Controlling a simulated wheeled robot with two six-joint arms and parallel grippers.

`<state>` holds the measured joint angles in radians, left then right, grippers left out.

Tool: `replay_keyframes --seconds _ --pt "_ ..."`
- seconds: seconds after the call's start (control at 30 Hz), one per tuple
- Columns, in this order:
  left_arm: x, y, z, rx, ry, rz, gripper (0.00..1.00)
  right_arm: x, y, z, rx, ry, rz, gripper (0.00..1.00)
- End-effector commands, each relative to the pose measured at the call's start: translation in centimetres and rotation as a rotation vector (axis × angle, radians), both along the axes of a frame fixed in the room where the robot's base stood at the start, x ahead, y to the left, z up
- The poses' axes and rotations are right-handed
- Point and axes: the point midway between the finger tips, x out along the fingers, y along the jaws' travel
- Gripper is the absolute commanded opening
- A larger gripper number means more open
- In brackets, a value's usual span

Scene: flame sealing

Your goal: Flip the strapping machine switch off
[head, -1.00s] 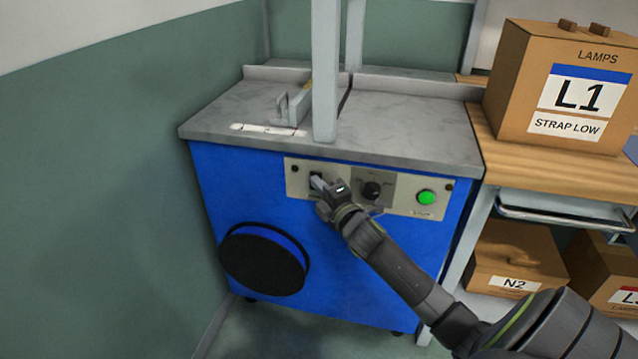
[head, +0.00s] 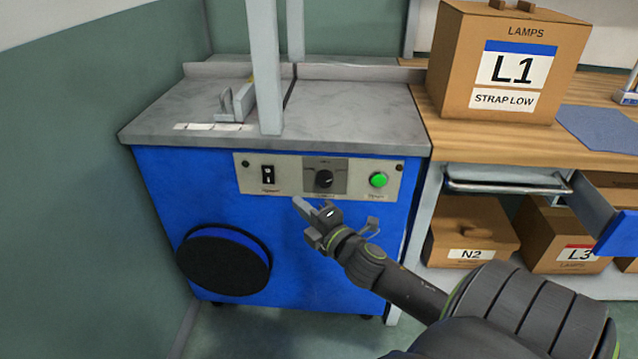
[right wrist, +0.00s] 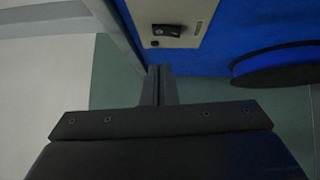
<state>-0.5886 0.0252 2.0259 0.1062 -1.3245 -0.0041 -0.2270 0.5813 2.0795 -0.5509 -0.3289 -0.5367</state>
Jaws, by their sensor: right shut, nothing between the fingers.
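The blue strapping machine (head: 170,190) has a grey marbled top and a light control panel on its front. The black rocker switch (head: 267,175) sits at the panel's left end, uncovered; it also shows in the right wrist view (right wrist: 167,31). Which way it is tipped I cannot tell for sure. My right gripper (head: 300,203) is shut and empty, in front of the machine, below and to the right of the switch and apart from it. Its closed fingers also show in the right wrist view (right wrist: 159,85). My left gripper is not in view.
A black dial (head: 323,179) and a lit green button (head: 379,180) are on the same panel. A black round reel (head: 222,264) is on the machine's front. At right, a wooden bench (head: 450,135) carries a carton marked L1 (head: 470,50); an open blue drawer (head: 620,236) juts out.

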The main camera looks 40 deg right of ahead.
Motion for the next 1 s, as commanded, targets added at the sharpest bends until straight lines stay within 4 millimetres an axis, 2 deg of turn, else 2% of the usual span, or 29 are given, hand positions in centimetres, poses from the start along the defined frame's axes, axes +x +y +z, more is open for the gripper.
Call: replay_keyframes --seconds 0.03,0.2,0.4,1.0 --pt "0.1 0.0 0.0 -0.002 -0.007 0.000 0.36 -1.1 0.1 -0.3 -0.004 0.003 0.001 0.00" --pt "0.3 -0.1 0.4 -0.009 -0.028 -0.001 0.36 -3.7 0.2 -0.4 -0.002 0.003 0.000 0.00" --pt "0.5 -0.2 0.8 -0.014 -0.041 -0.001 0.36 -5.3 0.4 -0.4 -0.001 0.001 0.000 0.00" --pt "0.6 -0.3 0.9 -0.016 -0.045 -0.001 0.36 -5.5 0.4 -0.3 0.000 0.000 0.000 0.00"
